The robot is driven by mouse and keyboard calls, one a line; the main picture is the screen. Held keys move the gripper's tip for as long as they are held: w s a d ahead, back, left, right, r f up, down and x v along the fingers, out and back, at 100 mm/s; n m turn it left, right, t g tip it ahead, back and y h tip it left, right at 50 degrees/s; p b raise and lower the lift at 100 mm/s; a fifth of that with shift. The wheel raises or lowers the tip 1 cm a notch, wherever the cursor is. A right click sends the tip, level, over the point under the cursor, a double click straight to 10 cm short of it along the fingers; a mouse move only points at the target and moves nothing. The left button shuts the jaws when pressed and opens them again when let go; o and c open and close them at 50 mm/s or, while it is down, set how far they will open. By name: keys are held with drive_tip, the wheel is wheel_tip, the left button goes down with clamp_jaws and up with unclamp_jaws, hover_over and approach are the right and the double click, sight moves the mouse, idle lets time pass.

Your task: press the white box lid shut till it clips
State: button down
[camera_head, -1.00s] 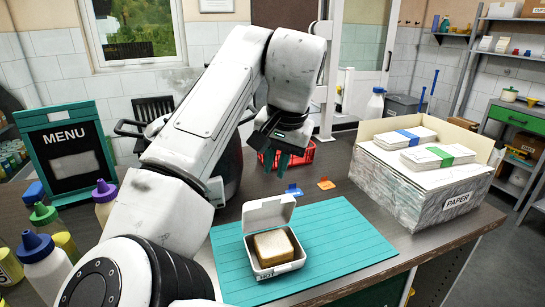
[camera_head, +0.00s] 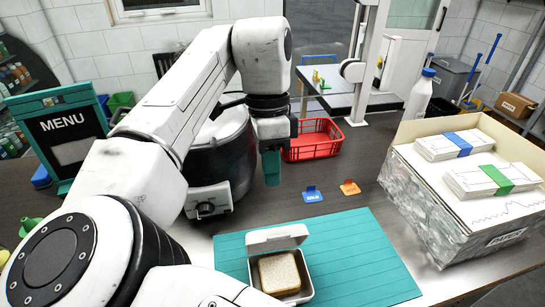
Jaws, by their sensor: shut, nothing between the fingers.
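The white box (camera_head: 307,289) stands on the teal mat (camera_head: 362,262) near the bottom of the view. Its lid (camera_head: 277,239) is raised at the back, hinged open. A slice of bread or sandwich (camera_head: 279,273) lies inside. My gripper (camera_head: 271,168) hangs above the counter, behind and slightly left of the box, apart from it. Its fingers are together with nothing between them. My own arm hides part of the counter to the left and the box's lower left side.
A red basket (camera_head: 312,140) sits behind my gripper. Blue (camera_head: 313,195) and orange (camera_head: 349,188) tags lie on the counter behind the mat. A carton of banded paper (camera_head: 424,196) stands right. A menu board (camera_head: 66,137) stands left. The mat right of the box is clear.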

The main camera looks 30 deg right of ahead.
sight(276, 231)
drive_tip(key=s+f, duration=0.1)
drive_tip(key=f, duration=0.1)
drive_tip(key=s+a+f+p, duration=0.1)
drive_tip(key=f, duration=0.1)
drive_tip(key=s+f+p, duration=0.1)
drive_tip(key=s+f, duration=0.1)
drive_tip(key=shift+a+f, duration=0.2)
drive_tip(key=shift+a, duration=0.05)
drive_tip(key=shift+s+a+f, duration=0.1)
drive_tip(key=shift+s+f, duration=0.25)
drive_tip(key=shift+s, duration=0.15)
